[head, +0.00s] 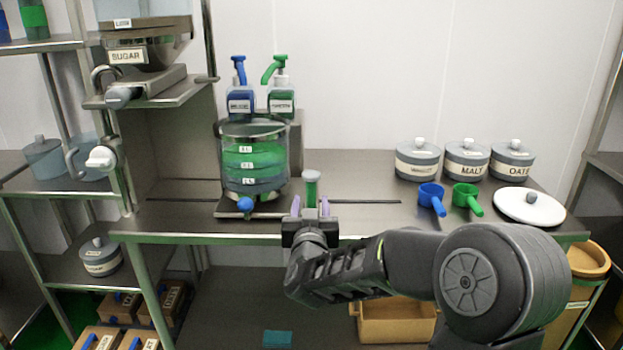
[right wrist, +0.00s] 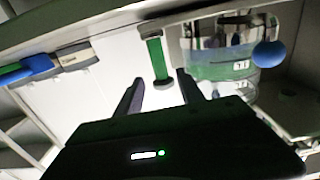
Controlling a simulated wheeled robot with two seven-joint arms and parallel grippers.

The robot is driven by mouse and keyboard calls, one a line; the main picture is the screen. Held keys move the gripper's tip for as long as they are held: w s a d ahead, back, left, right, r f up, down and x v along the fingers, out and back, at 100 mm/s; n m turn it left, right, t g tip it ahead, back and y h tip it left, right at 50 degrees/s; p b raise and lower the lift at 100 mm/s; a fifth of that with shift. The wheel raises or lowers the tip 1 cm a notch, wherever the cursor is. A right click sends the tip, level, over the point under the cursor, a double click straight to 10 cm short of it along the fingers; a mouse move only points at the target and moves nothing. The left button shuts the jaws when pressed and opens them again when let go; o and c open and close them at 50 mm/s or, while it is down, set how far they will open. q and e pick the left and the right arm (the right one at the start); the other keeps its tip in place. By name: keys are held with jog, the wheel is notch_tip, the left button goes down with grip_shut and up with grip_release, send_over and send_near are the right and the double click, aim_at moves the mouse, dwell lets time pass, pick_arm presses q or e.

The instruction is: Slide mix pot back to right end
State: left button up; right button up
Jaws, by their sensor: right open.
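The mix pot (head: 254,160) is a clear round vessel with green and blue contents and level labels. It stands on a metal base left of the table's middle, with a blue knob (head: 245,204) low on its front. A green upright handle (head: 311,188) with pale ends stands just right of the pot. My right gripper (head: 310,204) is open, its two fingers on either side of this handle. In the right wrist view the handle (right wrist: 155,58) shows between and beyond the fingertips, with the pot (right wrist: 222,65) beside it. Contact is not visible. My left gripper is out of view.
A dark slot (head: 370,201) runs along the table, with clear surface right of the handle. Blue (head: 431,197) and green (head: 467,198) scoops, a white lid (head: 530,208) and labelled jars (head: 417,160) stand farther right. Blue and green pump bottles (head: 281,100) are behind the pot.

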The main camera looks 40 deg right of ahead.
aim_at(311, 190)
jog(key=shift+w+d, duration=0.2)
jog(key=shift+x, duration=3.75)
jog(key=shift+r, duration=0.1)
jog(key=shift+c, duration=0.5)
grip_shut()
